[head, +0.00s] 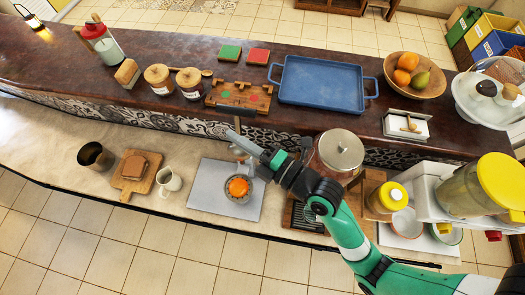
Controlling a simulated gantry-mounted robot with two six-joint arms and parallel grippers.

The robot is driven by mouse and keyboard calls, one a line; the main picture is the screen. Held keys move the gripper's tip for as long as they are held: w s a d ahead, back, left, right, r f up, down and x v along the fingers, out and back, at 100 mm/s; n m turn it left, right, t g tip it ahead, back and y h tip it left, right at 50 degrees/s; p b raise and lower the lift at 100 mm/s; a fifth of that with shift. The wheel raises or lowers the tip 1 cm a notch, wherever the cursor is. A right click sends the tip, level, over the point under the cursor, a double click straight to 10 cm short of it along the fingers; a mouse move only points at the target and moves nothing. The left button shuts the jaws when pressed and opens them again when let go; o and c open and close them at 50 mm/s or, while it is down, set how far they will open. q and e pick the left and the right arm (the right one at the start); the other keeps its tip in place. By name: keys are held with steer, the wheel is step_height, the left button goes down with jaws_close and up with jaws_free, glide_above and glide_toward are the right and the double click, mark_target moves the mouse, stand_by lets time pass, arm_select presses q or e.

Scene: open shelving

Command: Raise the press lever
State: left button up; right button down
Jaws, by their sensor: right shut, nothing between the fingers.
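An orange item (238,187) sits in a small round metal part, likely of the press, on a grey board (208,190) on the lower counter. A thin dark upright piece (237,125) shows above it and may be the press lever; its lower part is hidden by my gripper. My right gripper (236,141) is shut and empty, right beside this piece. I cannot tell whether they touch. My right arm comes in from the lower right and covers part of the press area. My left gripper is not in view.
A white mug (169,181) and a cutting board with bread (126,188) are left of the grey board. A blue tray (320,82) and jars (159,77) are on the raised dark counter behind.

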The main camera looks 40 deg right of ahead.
arm_select(q)
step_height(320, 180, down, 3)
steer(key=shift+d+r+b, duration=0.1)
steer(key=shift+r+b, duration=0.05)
steer(key=shift+b, duration=0.7)
arm_select(e)
steer(key=v, duration=0.8)
steer(key=shift+s+d, duration=0.2)
steer(key=shift+d, duration=0.05)
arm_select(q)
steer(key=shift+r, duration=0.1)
arm_select(e)
steer(key=shift+r, duration=0.15)
